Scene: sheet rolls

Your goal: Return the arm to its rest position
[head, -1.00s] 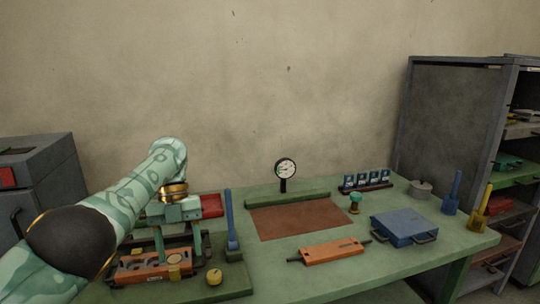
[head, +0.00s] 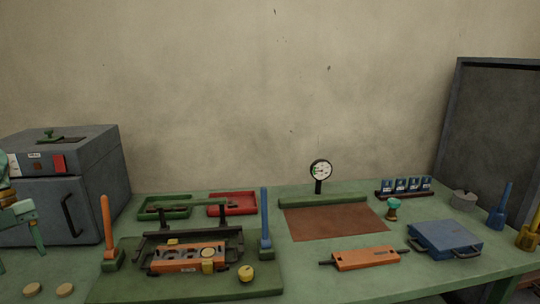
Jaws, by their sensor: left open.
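My left gripper (head: 18,228) is at the left edge of the head view, partly cut off by the frame. Its pale green jaws are open and point down, with nothing seen between them. It is in front of the grey cabinet, well to the left of the dark fixture (head: 236,240) on the bench. An orange block (head: 180,262) with round recesses lies in that fixture, clear of the gripper. My right gripper is not in view.
The green bench (head: 310,285) holds an orange upright handle (head: 106,222), a blue one (head: 265,215), a dial gauge (head: 320,170), an orange roller block (head: 366,259) and a blue case (head: 445,238).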

